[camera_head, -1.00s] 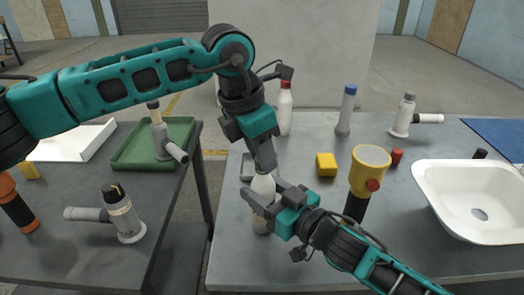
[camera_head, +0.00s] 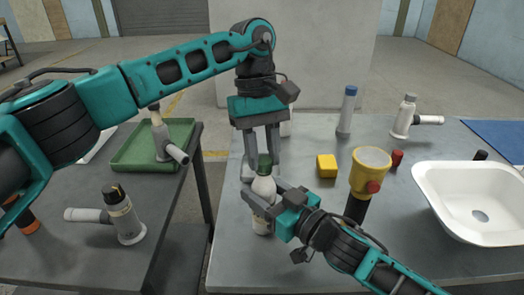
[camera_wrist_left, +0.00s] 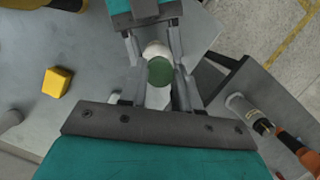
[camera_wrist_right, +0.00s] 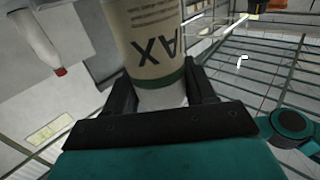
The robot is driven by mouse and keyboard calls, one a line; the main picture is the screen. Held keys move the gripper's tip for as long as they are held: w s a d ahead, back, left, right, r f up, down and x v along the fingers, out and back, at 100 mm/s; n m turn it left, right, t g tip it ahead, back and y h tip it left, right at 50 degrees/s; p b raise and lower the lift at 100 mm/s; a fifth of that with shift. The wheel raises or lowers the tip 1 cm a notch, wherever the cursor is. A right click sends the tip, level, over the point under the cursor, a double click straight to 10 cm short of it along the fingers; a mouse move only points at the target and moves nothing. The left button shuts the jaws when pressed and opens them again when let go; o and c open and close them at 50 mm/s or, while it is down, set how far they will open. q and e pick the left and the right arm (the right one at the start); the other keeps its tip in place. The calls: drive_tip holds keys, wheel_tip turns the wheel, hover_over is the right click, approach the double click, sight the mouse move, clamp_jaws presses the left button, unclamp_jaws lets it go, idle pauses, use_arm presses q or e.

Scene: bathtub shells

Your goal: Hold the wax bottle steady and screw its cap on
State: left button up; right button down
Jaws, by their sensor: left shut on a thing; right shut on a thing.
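The wax bottle (camera_head: 263,189) stands upright near the front left of the right-hand table. It is white above, and its beige label (camera_wrist_right: 152,42) shows upside down in the right wrist view. A green cap (camera_head: 265,163) sits at the top of the bottle; whether it is fully seated cannot be told. It also shows in the left wrist view (camera_wrist_left: 160,72). My left gripper (camera_head: 262,163) points straight down from above, its fingers shut on the cap. My right gripper (camera_head: 265,203) comes in from the lower right and is shut around the bottle's body.
A blue-capped bottle (camera_head: 347,110) stands behind. Another table on the left holds a green tray (camera_head: 190,135).

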use_arm(q)
drive_tip(key=m, duration=0.2)
drive_tip(key=m+y, duration=0.1)
drive_tip(key=m, duration=0.2)
drive_tip(key=shift+d+m+y, duration=0.15)
drive_tip(key=shift+m+y, duration=0.15)
drive_tip(key=m+y, duration=0.1)
drive_tip(key=m, duration=0.5)
drive_tip(key=o, duration=1)
drive_tip(key=shift+d, duration=0.1)
drive_tip(key=shift+t, duration=0.3)
drive_tip(key=shift+s+a+v, duration=0.1)
drive_tip(key=shift+s+v, duration=0.05)
drive_tip(key=shift+v, duration=0.6)
drive_tip(key=shift+s+a+v, duration=0.1)
drive_tip(key=shift+s+v, duration=0.05)
drive_tip(key=shift+v, duration=0.55)
drive_tip(key=shift+s+a+v, duration=0.1)
drive_tip(key=shift+s+v, duration=0.05)
drive_tip(key=shift+v, duration=0.6)
